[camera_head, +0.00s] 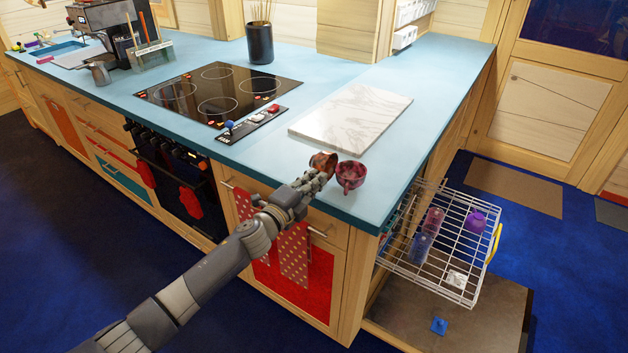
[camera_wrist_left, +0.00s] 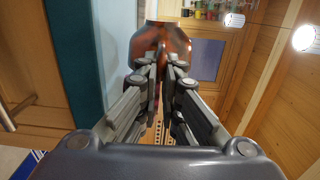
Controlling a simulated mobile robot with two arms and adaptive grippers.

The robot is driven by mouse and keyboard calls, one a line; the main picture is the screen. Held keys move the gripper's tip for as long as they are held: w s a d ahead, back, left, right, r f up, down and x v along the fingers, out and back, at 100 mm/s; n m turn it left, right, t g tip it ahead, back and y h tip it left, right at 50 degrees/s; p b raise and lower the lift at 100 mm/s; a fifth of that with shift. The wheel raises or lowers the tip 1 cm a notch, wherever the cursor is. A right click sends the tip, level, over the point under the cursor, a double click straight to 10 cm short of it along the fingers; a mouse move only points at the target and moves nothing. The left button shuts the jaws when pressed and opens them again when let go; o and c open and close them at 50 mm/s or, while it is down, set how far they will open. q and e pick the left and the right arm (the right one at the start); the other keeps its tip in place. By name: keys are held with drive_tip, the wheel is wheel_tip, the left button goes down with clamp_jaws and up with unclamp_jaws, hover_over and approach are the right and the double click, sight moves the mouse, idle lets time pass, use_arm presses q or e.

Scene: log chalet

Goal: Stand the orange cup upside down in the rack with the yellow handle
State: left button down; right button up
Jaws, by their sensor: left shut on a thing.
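The orange cup (camera_head: 321,160), mottled orange-brown, is at the front edge of the blue counter near its corner. My left gripper (camera_head: 322,174) is shut on it. In the left wrist view, the cup (camera_wrist_left: 160,38) sits between the fingertips (camera_wrist_left: 161,68), and they cover its lower part. I cannot tell whether it touches the counter. The white wire rack (camera_head: 462,238) with the yellow handle (camera_head: 495,243) is pulled out at the right, lower than the counter. My right gripper is not in view.
A red-pink mottled cup (camera_head: 350,177) stands close beside the held cup. The rack holds a purple cup (camera_head: 476,222), a reddish glass (camera_head: 433,220), a bluish glass (camera_head: 420,246) and a small whitish item (camera_head: 456,279). A marble board (camera_head: 352,115) lies behind. The rack's front right shows bare wire.

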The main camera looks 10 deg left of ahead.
use_arm(q)
drive_tip(key=c, duration=1.7)
unclamp_jaws()
drive_tip(key=v, duration=1.2)
